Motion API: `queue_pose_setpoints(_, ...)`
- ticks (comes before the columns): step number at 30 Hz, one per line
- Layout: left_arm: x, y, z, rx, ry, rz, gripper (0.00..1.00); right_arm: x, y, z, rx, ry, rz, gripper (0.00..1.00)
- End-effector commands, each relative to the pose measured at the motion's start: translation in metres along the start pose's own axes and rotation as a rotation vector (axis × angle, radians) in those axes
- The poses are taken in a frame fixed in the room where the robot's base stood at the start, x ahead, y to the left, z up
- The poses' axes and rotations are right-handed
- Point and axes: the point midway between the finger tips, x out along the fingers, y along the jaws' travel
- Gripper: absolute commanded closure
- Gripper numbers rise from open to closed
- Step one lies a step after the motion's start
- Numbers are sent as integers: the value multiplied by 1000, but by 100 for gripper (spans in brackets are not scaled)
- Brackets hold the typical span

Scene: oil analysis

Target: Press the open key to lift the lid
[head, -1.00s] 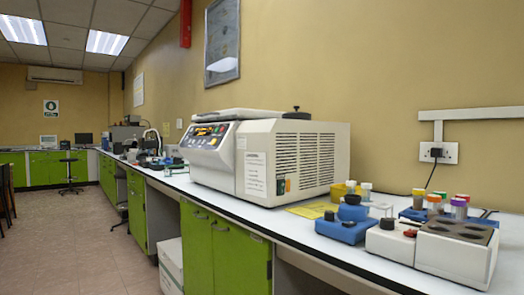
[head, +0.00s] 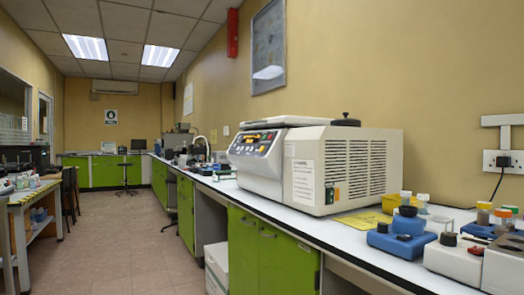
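A cream bench centrifuge (head: 318,165) stands on the white counter, right of the middle of the head view. Its sloped control panel (head: 254,143) faces left and carries a lit display and several small keys. I cannot tell which one is the open key at this size. The lid (head: 290,120) on top looks down. Neither of my grippers is in view.
Blue and white small instruments (head: 402,240) and sample tubes stand on the counter right of the centrifuge. A yellow sheet (head: 363,220) lies beside it. Green cupboards (head: 272,255) front the counter. The tiled floor (head: 140,245) to the left is clear.

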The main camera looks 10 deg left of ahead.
Motion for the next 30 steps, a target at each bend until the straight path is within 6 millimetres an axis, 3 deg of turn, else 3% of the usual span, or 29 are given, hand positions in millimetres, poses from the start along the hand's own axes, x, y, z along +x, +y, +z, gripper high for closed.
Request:
queue_pose_setpoints(8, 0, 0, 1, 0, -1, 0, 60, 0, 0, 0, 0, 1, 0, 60)
queue_pose_setpoints(17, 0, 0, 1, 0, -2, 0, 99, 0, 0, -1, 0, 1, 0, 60)
queue_pose_setpoints(30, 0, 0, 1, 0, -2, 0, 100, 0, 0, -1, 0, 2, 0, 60)
